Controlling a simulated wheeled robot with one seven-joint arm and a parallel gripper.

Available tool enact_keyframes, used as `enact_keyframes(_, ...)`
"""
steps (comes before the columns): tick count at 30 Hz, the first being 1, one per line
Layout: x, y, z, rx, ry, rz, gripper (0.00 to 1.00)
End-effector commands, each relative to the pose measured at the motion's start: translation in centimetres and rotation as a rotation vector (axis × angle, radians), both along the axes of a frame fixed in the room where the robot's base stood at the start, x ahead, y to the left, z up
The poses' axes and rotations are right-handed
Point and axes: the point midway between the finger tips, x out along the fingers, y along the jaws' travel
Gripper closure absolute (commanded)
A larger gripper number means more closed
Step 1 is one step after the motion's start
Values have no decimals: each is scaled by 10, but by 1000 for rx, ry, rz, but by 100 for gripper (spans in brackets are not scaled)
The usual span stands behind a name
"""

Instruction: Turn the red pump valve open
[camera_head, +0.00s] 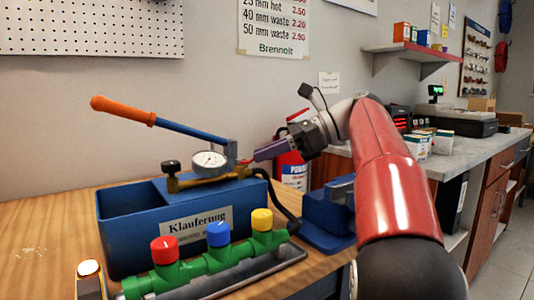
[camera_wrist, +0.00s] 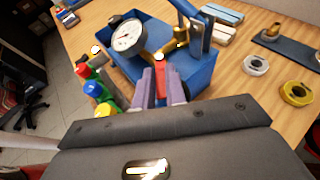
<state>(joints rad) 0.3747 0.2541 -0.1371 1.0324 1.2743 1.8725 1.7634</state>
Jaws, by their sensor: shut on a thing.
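The blue test pump has an open blue tank (camera_head: 125,235) labelled "Klauferung", brass fittings (camera_head: 195,180), a round white gauge (camera_head: 210,160) and a blue lever with an orange grip (camera_head: 122,110). The red pump valve (camera_head: 245,161) is a small red handle at the right end of the brass fittings. In the wrist view, the red valve (camera_wrist: 160,72) stands between the two purple fingers. My gripper (camera_head: 256,156) reaches in from the right, and its fingers (camera_wrist: 162,88) are shut on the red valve. The fingers hide part of the valve.
A green manifold (camera_head: 205,265) with red, blue and yellow caps lies in front of the tank. A blue vise-like block (camera_head: 325,222) and a fire extinguisher (camera_head: 291,170) are at right.

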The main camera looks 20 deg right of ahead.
Motion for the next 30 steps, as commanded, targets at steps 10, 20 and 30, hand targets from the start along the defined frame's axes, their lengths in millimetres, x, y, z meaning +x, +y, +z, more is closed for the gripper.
enact_keyframes(10, 5, -1, 1, 1, -3, 88, 100)
enact_keyframes(20, 5, -1, 1, 1, -3, 93, 100)
enact_keyframes(30, 5, -1, 1, 1, -2, 93, 65)
